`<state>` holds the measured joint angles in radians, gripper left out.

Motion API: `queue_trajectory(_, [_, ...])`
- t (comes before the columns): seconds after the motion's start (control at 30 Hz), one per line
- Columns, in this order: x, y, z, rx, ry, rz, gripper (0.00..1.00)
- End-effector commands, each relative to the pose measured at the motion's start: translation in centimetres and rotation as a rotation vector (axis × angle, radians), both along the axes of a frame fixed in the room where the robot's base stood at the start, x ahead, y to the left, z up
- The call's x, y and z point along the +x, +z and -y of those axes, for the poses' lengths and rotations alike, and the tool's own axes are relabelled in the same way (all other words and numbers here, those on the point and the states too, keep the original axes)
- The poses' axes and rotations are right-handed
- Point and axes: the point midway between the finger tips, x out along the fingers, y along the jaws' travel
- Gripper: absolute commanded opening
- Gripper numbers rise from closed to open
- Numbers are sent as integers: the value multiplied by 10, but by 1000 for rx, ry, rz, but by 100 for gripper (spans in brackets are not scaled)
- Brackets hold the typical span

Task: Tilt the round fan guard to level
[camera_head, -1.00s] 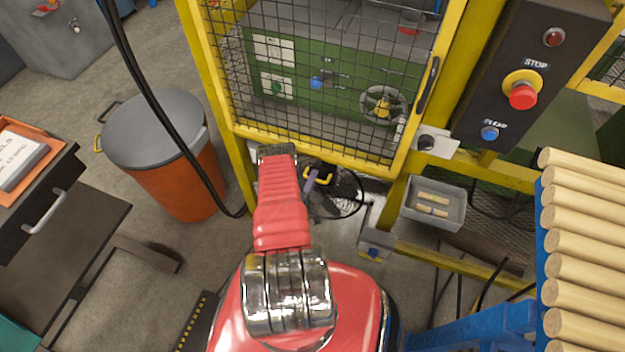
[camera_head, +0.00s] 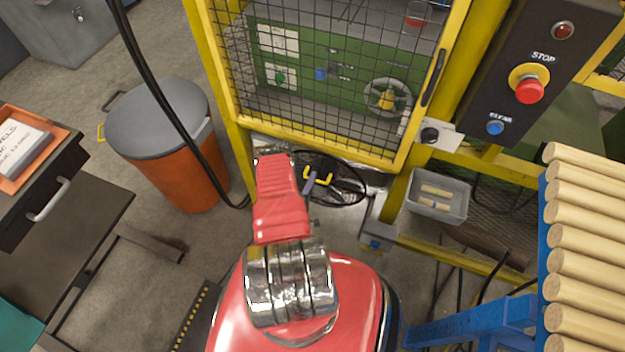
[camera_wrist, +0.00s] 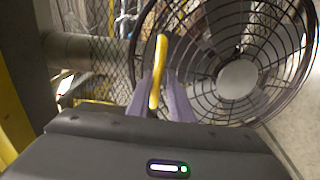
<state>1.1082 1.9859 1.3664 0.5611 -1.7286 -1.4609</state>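The round fan guard (camera_wrist: 282,106) is a dark wire cage with a pale grey hub, filling the right of the wrist view. In the head view it shows as a dark ring (camera_head: 364,186) below the yellow-framed cage, partly behind my arm. A yellow handle (camera_wrist: 160,48) stands at its left side in the wrist view; it shows in the head view too (camera_head: 327,180). My gripper (camera_wrist: 160,84) has its two purple fingers on either side of the handle, close against it. The guard's face looks tilted; its exact angle is hard to judge.
The yellow mesh door (camera_head: 330,70) stands just above the fan. A grey box (camera_head: 438,196) with small wooden pieces sits to the right, near a blue rack of wooden rods (camera_head: 590,255). An orange bin (camera_head: 180,170) stands left. A black cable hangs between bin and arm.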

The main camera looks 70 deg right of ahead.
Motion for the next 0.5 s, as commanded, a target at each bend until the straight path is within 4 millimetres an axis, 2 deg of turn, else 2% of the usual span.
queue_trajectory(0.37, [0, 2, 1, -5, -2, 0, 18])
queue_trajectory(0.5, [1, 2, -5, -5, -2, 0, 18])
